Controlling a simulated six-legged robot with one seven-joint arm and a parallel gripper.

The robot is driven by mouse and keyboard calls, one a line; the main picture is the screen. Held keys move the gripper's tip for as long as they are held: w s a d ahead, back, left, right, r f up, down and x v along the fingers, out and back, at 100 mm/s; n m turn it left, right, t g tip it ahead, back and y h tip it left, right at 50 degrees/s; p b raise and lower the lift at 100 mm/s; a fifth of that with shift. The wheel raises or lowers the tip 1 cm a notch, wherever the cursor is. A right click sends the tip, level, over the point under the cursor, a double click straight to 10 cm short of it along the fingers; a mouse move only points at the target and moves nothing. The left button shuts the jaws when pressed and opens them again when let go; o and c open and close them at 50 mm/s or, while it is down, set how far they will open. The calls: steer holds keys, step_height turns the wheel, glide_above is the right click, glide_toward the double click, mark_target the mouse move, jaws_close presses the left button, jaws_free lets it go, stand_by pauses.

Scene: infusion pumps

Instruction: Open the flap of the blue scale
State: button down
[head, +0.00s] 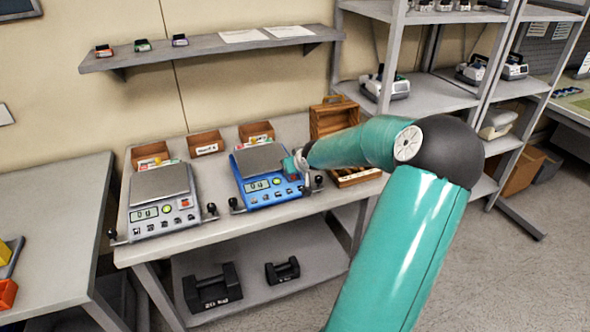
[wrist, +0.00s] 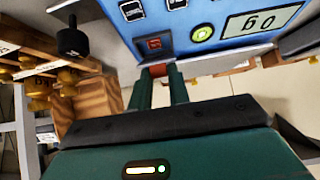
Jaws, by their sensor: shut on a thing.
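The blue scale (head: 266,181) stands on the table, with a grey weighing plate on top and a lit display on its front. In the wrist view its blue front panel (wrist: 197,45) fills the top, with a red button and a green round button. My gripper (head: 292,165) is at the right side of the blue scale. In the wrist view its two fingers (wrist: 158,75) are close together at the panel's edge, shut on a small orange-red piece (wrist: 158,69), which looks like the scale's flap. The fingers hide most of it, and how far it is open cannot be told.
A white scale (head: 162,204) stands left of the blue one. Brown bins (head: 205,144) line the table's back, and a wooden weight box (head: 333,117) stands behind my arm. Black weights (head: 212,288) lie on the lower shelf. A wall shelf (head: 210,46) hangs above.

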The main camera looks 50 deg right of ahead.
steer(key=g+y, duration=0.1)
steer(key=w+g, duration=0.1)
steer(key=w+d+r+g+y, duration=0.1)
steer(key=g, duration=0.1)
steer(key=shift+y, duration=0.3)
steer(key=g, duration=0.1)
steer(key=w+g+y, duration=0.1)
steer(key=shift+d+f+g, duration=0.1)
steer(key=shift+d+g, duration=0.1)
steer(key=shift+g, duration=0.1)
steer(key=shift+w+d+f+g+y, duration=0.1)
steer(key=shift+w+d+g+y, duration=0.1)
steer(key=shift+g+y, duration=0.35)
steer(key=shift+w+d+f+g+y, duration=0.15)
steer(key=shift+g+y, duration=0.2)
steer(key=shift+g, duration=0.3)
steer(key=shift+r, duration=0.1)
steer(key=c, duration=1.3)
jaws_free()
steer(key=shift+r, duration=0.15)
